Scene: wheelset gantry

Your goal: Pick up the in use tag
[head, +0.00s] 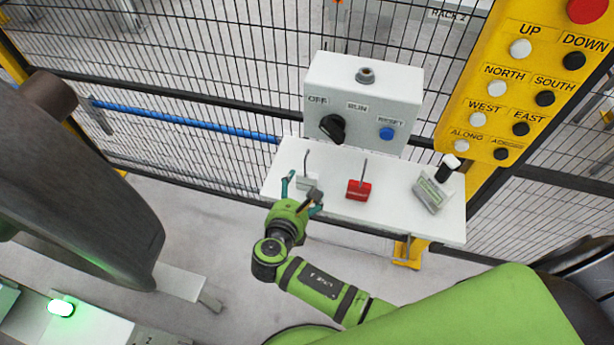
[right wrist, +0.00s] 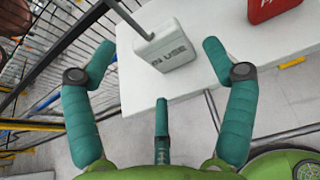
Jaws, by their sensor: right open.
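The in use tag is a small light grey block marked IN USE (right wrist: 168,48) with a thin metal rod rising from it. It stands on the white shelf (right wrist: 180,95), near its left end, and also shows in the head view (head: 308,182), partly hidden by my gripper. My right gripper (head: 301,195) has teal fingers and is open and empty at the shelf's front edge. In the right wrist view its fingers (right wrist: 158,60) are spread on the near side of the tag, which lies beyond them. My left gripper is out of view.
A red tag (head: 358,190) with a rod stands right of the in use tag. A grey device with a screen (head: 430,194) and a black-and-white item (head: 447,168) are farther right. A control box (head: 362,95) stands behind, before the mesh fence. A yellow button panel (head: 510,80) hangs at right.

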